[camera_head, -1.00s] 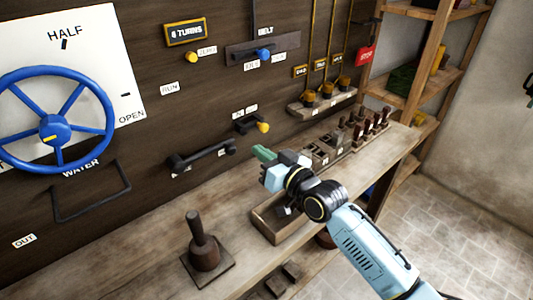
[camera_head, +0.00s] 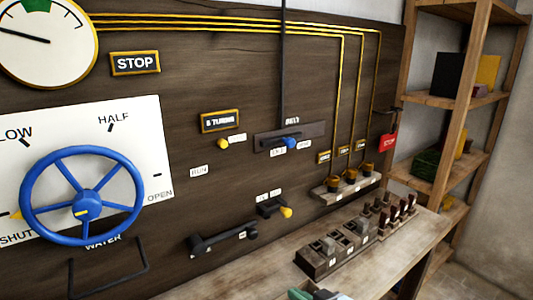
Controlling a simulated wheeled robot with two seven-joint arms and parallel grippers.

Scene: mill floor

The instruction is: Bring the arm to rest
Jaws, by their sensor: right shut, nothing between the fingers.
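Only the tip of my right gripper (camera_head: 303,293) shows, at the bottom edge of the head view, in front of the wooden bench (camera_head: 262,280). It is shut with nothing held. The rest of my right arm is below the picture. My left gripper is not in view. The gripper tip is apart from the wall panel and below the black crank handle (camera_head: 222,238).
A blue handwheel (camera_head: 83,212) and a metal loop handle (camera_head: 108,270) stick out from the panel at left. A block of switches (camera_head: 338,247) and several dark red-topped pegs (camera_head: 398,213) stand on the bench. Wooden shelves (camera_head: 453,101) stand at right.

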